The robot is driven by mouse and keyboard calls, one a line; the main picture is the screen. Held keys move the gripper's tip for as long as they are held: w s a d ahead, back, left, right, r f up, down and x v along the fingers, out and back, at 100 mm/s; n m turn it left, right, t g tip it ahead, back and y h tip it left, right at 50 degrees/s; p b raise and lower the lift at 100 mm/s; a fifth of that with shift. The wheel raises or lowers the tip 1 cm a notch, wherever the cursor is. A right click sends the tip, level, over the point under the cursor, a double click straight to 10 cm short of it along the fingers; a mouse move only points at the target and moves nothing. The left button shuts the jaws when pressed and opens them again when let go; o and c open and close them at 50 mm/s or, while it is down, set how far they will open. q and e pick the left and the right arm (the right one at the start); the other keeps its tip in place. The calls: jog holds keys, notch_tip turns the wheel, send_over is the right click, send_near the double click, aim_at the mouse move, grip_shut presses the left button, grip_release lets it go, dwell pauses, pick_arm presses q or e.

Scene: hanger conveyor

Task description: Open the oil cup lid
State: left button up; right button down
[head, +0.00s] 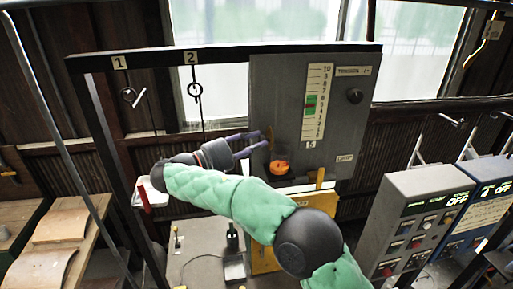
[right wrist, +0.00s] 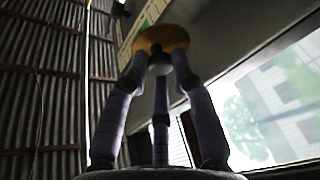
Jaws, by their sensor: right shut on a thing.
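The oil cup (head: 279,168) is on the lower left of the grey panel, with its orange inside showing in the head view. My right gripper (head: 264,141) reaches in from the left, just above and left of the cup. Its purple fingers (right wrist: 161,72) are closed around the knob. In the head view the fingers mostly hide the lid, so its exact angle to the cup is hard to tell. My left gripper is not in view.
The grey panel (head: 345,110) carries a scale (head: 316,103) and a black knob (head: 354,96). A black hook hangs from the rail at sign 2 (head: 191,58). Control boxes (head: 418,215) stand at the right.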

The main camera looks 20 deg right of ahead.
jog(key=shift+a+f+h+b, duration=0.1)
jog(key=shift+f+h+b, duration=0.05)
jog(key=shift+h+b, duration=0.4)
jog(key=shift+t, duration=0.3)
jog(key=c, duration=1.4)
grip_release()
jog(key=o, duration=0.4)
jog(key=shift+w, duration=0.1)
jog(key=shift+a, duration=0.15)
jog(key=shift+v, duration=3.6)
